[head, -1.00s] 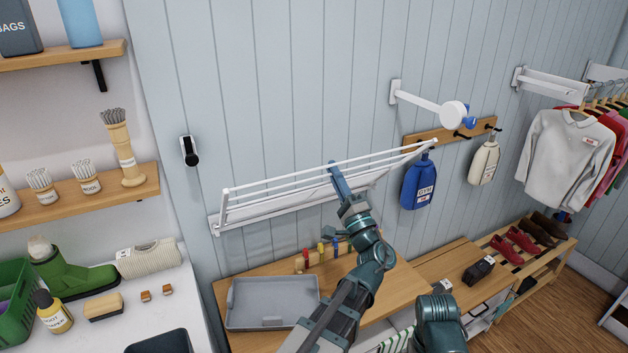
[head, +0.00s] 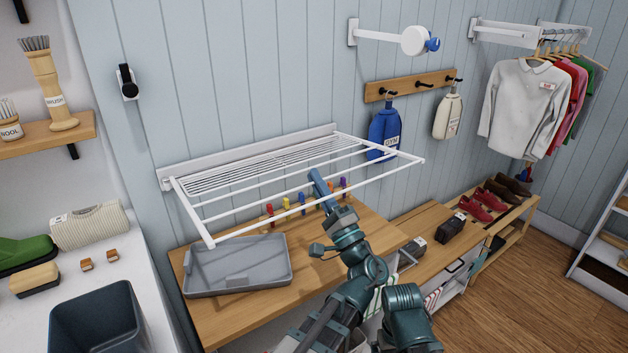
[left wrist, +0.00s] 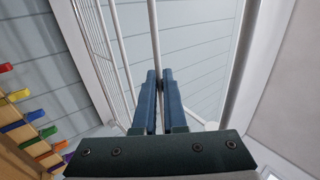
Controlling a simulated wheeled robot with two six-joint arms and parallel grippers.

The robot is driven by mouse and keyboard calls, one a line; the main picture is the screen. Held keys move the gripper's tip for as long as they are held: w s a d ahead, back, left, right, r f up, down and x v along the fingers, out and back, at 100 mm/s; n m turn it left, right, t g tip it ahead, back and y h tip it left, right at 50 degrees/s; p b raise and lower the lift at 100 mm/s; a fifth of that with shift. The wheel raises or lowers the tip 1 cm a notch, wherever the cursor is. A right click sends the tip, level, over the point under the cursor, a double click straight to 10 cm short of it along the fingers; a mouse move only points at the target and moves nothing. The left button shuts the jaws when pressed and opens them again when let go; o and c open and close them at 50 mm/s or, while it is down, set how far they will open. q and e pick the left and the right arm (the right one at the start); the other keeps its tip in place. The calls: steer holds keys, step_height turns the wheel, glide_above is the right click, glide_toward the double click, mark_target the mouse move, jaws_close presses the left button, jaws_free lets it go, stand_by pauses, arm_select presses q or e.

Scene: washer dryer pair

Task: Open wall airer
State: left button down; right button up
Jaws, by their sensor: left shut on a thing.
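The white wall airer (head: 190,170) is fixed to the blue panelled wall. Its slatted frame stands folded out from the wall, close to level, above the wooden bench. My left gripper (head: 316,180) is among the outer bars, with its blue fingers shut on a white airer bar. In the left wrist view the fingers (left wrist: 156,100) close around a thin white bar (left wrist: 154,40), with more bars to the left. I cannot tell exactly which bar is held. My right gripper is not in view.
A grey tray (head: 240,285) lies on the bench (head: 330,255) below the airer, with several coloured pegs behind it. Shirts (head: 523,105) hang farther right.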

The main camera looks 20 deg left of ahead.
arm_select(q)
steer(key=shift+f+b, duration=1.55)
steer(key=shift+f, duration=0.55)
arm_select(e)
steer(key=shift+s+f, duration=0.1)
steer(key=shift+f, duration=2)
arm_select(q)
steer(key=shift+s+d, duration=0.1)
steer(key=c, duration=1)
jaws_free()
steer(key=shift+f, duration=0.1)
